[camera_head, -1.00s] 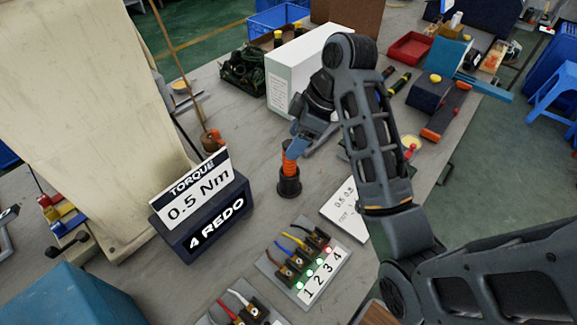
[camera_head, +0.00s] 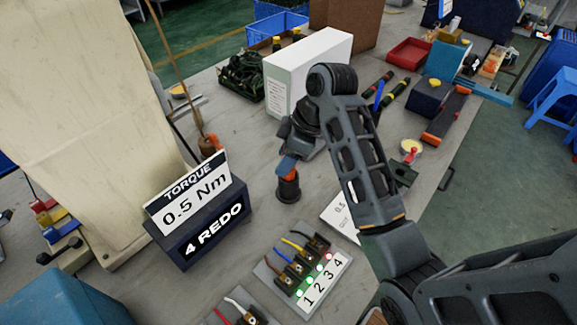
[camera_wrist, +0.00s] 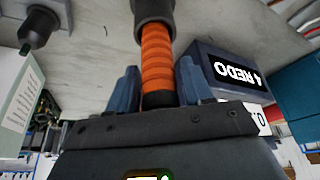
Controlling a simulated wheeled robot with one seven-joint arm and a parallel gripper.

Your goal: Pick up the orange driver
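The orange driver (camera_head: 289,173) stands upright in a dark round holder (camera_head: 288,190) on the grey table, its handle mostly hidden by my gripper in the head view. In the wrist view its ribbed orange handle (camera_wrist: 157,62) runs between the two blue fingers of my gripper (camera_wrist: 157,88). The fingers are on either side of the handle, with what look like narrow gaps; firm contact is not visible. The dark holder (camera_wrist: 154,10) shows at the top of the wrist view.
A sign block (camera_head: 205,222) reading "4 REDO" stands left of the driver. A fixture with numbered sockets (camera_head: 312,275) lies in front. A white box (camera_head: 308,70) stands behind my gripper. A white card (camera_head: 340,215) lies to the right of the holder.

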